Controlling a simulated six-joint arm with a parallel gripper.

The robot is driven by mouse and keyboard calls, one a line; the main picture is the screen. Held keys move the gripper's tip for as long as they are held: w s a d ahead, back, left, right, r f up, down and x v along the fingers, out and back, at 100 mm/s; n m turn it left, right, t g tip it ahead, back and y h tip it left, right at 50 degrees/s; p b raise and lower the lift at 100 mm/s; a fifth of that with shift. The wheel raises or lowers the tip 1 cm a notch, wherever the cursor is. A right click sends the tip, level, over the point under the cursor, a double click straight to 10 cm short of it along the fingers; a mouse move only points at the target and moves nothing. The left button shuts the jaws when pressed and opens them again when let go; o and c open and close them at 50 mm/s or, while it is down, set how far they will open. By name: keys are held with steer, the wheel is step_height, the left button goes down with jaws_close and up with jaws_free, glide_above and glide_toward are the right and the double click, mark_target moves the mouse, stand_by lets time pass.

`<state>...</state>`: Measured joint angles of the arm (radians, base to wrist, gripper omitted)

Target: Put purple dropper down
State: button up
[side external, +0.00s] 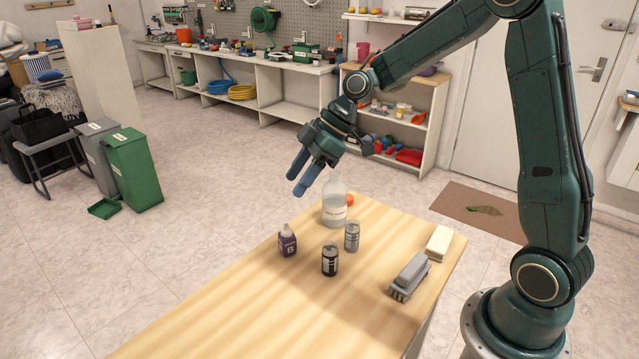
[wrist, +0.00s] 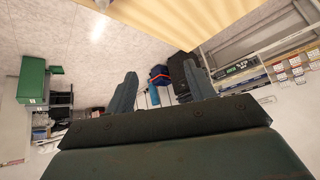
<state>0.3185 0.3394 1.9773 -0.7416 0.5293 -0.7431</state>
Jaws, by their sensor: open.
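My gripper (side external: 303,185) is open and empty, raised above the far end of the table and apart from the dropper. In the wrist view, my gripper (wrist: 160,92) shows two spread fingers with nothing between them. The dropper is not visible in the wrist view.
A grey brush-like block (side external: 409,277) and a cream block (side external: 439,242) lie to the right. The near part of the table is clear.

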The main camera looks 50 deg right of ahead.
steer(key=s+d+r+m+t+h, duration=0.1)
steer(key=s+r+m+h, duration=0.2)
steer(key=s, duration=1)
steer(key=s+d+r+m+h, duration=0.1)
steer(key=s+r+m+h, duration=0.2)
steer(key=s, duration=1)
steer(key=shift+s+r+m+t, duration=0.15)
steer(key=shift+r+m+t, duration=0.25)
steer(key=shift+r+m, duration=1.45)
steer(key=shift+f+m, duration=0.35)
steer(key=shift+f, duration=0.05)
